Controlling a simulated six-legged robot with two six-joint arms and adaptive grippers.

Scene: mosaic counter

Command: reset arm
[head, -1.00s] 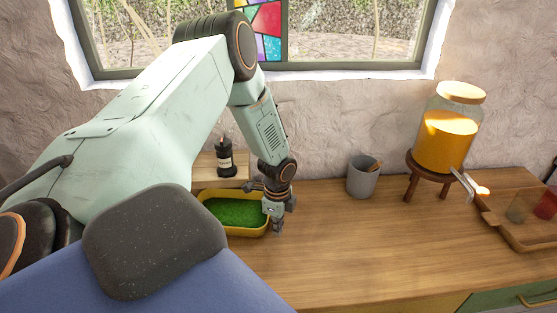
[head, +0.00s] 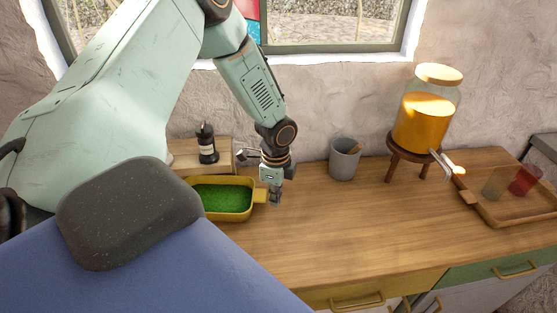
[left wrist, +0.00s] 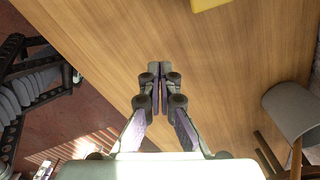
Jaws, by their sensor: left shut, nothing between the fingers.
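My left gripper (head: 275,198) is above the wooden counter (head: 330,230), just right of a yellow dish with green contents (head: 258,196). In the left wrist view the two fingers of this gripper (left wrist: 160,68) are together, with nothing between them, over bare wood. My left arm reaches in from the upper left of the head view and bends down to the gripper. My right gripper is not in view.
A grey cup (head: 343,162) stands right of my gripper. A drink dispenser (head: 426,115) stands on a wooden stool. A tray (head: 490,212) holds cups at the far right. A dark bottle (head: 206,146) stands behind the dish. The front middle of the counter is clear.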

